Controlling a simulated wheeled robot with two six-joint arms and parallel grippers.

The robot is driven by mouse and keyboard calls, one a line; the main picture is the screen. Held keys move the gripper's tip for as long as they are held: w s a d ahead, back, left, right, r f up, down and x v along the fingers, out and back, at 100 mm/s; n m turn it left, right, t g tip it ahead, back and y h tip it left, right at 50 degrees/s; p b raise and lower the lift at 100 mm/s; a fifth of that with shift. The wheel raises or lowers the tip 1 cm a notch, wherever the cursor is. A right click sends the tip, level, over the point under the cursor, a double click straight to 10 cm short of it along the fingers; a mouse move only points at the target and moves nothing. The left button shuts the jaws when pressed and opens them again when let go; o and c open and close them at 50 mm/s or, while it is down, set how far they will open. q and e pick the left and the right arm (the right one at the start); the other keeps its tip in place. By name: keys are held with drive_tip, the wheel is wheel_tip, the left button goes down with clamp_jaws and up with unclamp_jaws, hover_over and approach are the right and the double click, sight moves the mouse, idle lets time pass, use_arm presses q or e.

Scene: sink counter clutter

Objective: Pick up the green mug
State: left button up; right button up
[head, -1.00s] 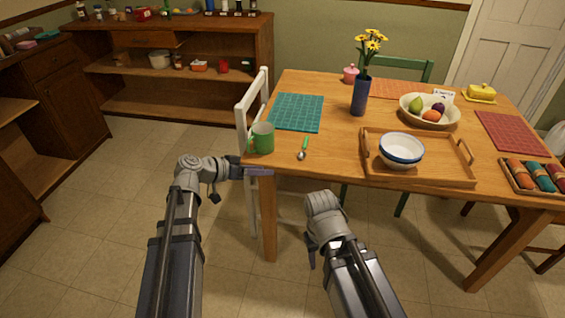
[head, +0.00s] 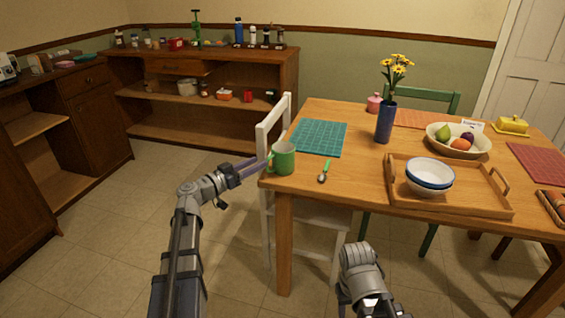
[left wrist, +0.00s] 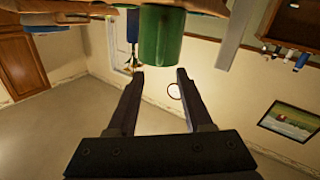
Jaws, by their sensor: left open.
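The green mug (head: 284,158) stands upright on the near left corner of the wooden table (head: 340,182), its handle toward the left. My left gripper (head: 254,165) is just left of the mug's handle, beside the table corner, with its fingers pointing toward the mug. In the left wrist view the fingers (left wrist: 159,78) are spread apart with nothing between them. The green mug (left wrist: 161,36) shows there just beyond the fingertips, apart from them. My right arm is low in front of the table, and its gripper's fingers are hidden.
A spoon with a green handle (head: 323,177) lies right of the mug. A teal placemat (head: 319,137) is behind it. A wooden tray (head: 465,203) holds stacked bowls (head: 429,175). A blue vase (head: 385,121) with yellow flowers stands farther back. A white chair (head: 267,130) is close by the table's left edge.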

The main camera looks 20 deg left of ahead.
sight(267, 159)
use_arm(q)
drive_tip(key=shift+x, duration=2.6)
drive_tip(key=shift+f, duration=0.2)
drive_tip(key=shift+s, duration=0.1)
drive_tip(key=shift+c, duration=0.4)
clamp_jaws()
